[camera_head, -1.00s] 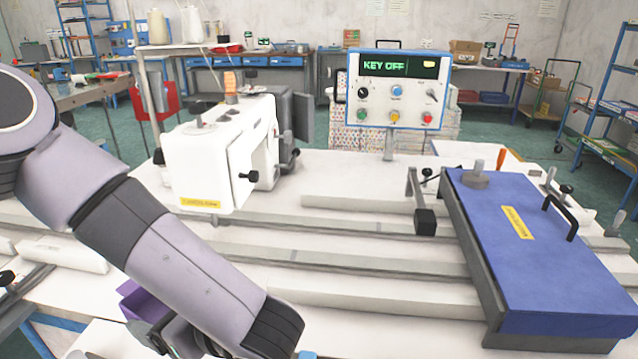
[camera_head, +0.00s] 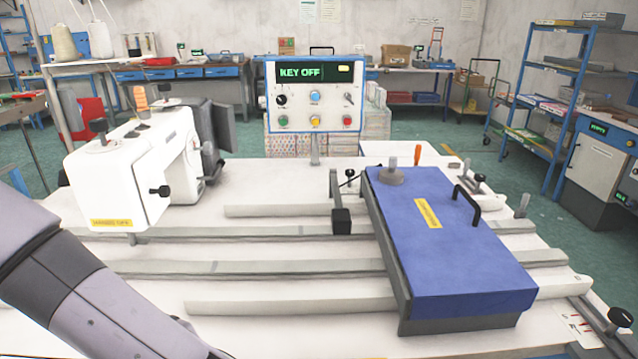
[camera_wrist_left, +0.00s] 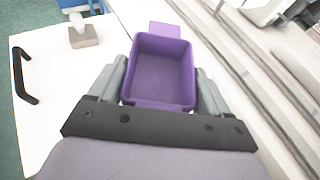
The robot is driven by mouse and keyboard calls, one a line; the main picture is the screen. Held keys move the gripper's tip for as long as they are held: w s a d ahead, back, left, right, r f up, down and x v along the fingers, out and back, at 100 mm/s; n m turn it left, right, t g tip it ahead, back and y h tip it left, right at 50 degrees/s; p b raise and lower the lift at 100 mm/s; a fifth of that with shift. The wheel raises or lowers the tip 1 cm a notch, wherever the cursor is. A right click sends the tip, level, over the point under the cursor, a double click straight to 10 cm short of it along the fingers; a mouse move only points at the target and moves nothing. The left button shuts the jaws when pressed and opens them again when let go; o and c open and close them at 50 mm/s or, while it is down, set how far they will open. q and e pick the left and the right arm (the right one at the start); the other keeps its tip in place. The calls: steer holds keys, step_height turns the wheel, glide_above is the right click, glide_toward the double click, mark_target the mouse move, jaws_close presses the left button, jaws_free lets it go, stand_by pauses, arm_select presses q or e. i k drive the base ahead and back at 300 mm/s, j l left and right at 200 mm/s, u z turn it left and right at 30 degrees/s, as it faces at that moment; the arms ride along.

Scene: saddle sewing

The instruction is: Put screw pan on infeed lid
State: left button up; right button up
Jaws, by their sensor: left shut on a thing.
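The screw pan is a purple open-topped tray (camera_wrist_left: 162,70) with a tab at its far side, and its inside looks empty in the left wrist view. My left gripper (camera_wrist_left: 162,88) is shut on it, with grey fingers along its left and right sides. In the head view only my left arm shows, at lower left; the gripper and pan are out of frame. A blue lid (camera_head: 455,240) with a black handle and a yellow label lies at right in the head view. The label is too small to read, so I cannot tell whether this is the infeed lid.
A white sewing machine (camera_head: 125,180) stands at left on the ridged white table. A control box (camera_head: 315,95) reading KEY OFF stands at the back. In the wrist view, a white panel (camera_wrist_left: 60,75) with a black handle lies left of the pan, with a small grey-brown block (camera_wrist_left: 84,37).

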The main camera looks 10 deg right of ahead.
mark_target(433, 265)
steer(key=l, duration=0.65)
steer(key=k+l, duration=0.15)
steer(key=l, duration=0.5)
steer(key=z, duration=0.05)
